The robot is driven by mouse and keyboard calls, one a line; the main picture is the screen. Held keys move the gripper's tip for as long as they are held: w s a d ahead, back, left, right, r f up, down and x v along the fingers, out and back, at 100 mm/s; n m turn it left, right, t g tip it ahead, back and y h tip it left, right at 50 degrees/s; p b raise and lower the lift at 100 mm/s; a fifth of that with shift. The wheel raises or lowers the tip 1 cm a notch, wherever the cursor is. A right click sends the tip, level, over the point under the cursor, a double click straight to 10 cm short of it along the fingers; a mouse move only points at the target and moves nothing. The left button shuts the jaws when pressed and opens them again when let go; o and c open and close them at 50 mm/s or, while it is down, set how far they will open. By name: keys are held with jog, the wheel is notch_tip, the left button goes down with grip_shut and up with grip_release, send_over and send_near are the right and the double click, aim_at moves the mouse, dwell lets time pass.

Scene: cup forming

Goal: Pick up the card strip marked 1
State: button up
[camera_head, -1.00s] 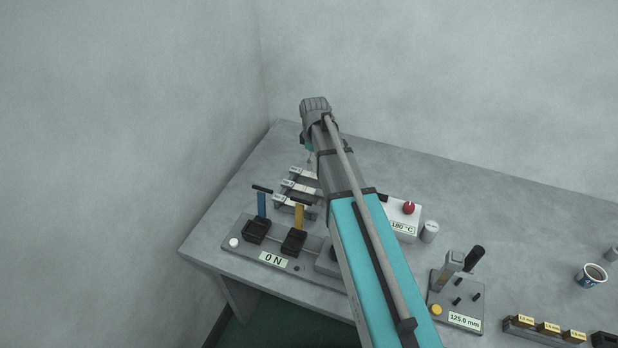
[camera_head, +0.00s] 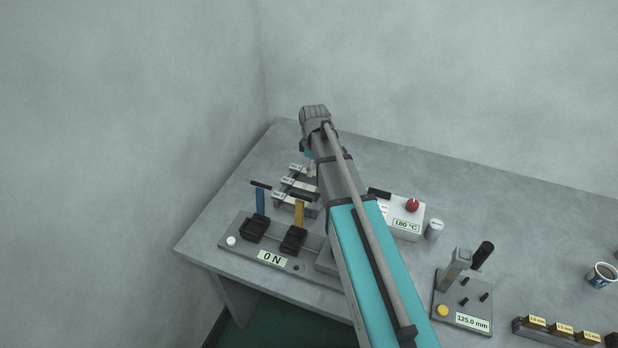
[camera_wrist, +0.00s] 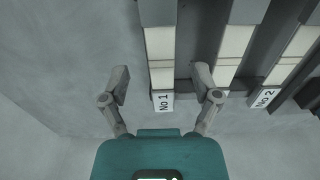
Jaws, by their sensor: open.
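In the wrist view a pale card strip (camera_wrist: 160,45) lies lengthwise in a grey holder, with a label "No 1" (camera_wrist: 163,102) at its near end. My gripper (camera_wrist: 162,80) is open, one finger to each side of this strip in the picture. I cannot tell how high the fingers are above it. A second pale strip (camera_wrist: 235,42) lies just right of the right finger. In the head view the strip holders (camera_head: 297,189) stand on the bench, partly hidden by my arm, and my gripper is mostly hidden there.
In the head view a tester reading 0 N (camera_head: 271,257), a box reading 180 °C (camera_head: 407,226) and a device reading 125.0 mm (camera_head: 472,321) stand nearby. Walls rise left and behind.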

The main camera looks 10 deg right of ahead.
jog(key=shift+f+b, duration=0.35)
jog(key=shift+f, duration=0.2)
jog(key=c, duration=1)
